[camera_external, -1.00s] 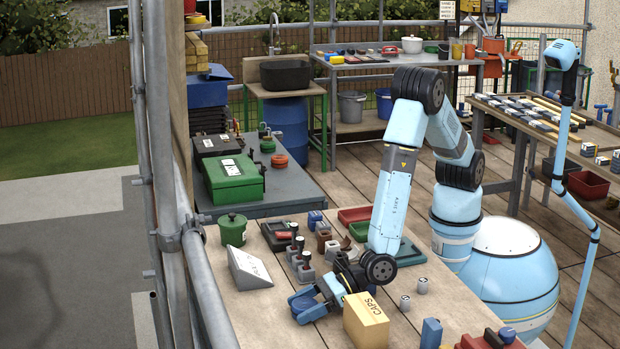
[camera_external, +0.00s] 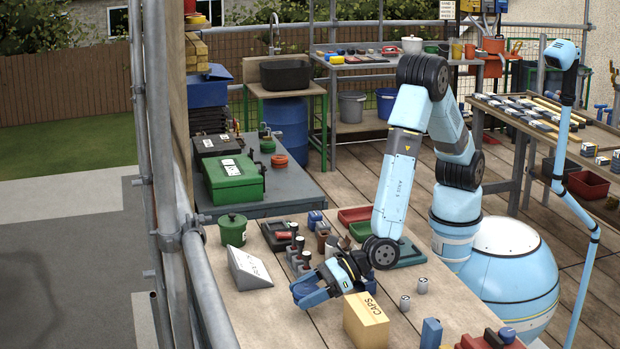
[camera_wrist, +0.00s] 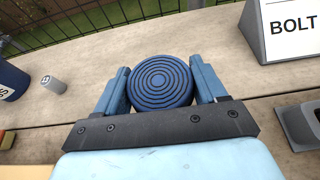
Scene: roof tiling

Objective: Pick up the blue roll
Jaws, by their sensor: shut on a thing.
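The blue roll (camera_wrist: 160,83), a round piece with dark concentric rings on its face, sits between the two blue fingers of my gripper (camera_wrist: 161,88) in the wrist view. A finger presses on each side of it, so my gripper is shut on it. In the external view my gripper (camera_external: 312,290) is low over the front of the wooden bench, left of the caps box. The roll is hard to tell from the blue fingers there. I cannot tell exactly how far it is above the bench.
The tan CAPS box (camera_external: 366,322) stands close to the right of my gripper. A grey wedge-shaped sign (camera_external: 250,268) reading BOLT in the wrist view (camera_wrist: 290,32) stands to its left. Several stamp-like tools (camera_external: 298,255) stand behind. Two small grey cylinders (camera_external: 413,294) are farther right.

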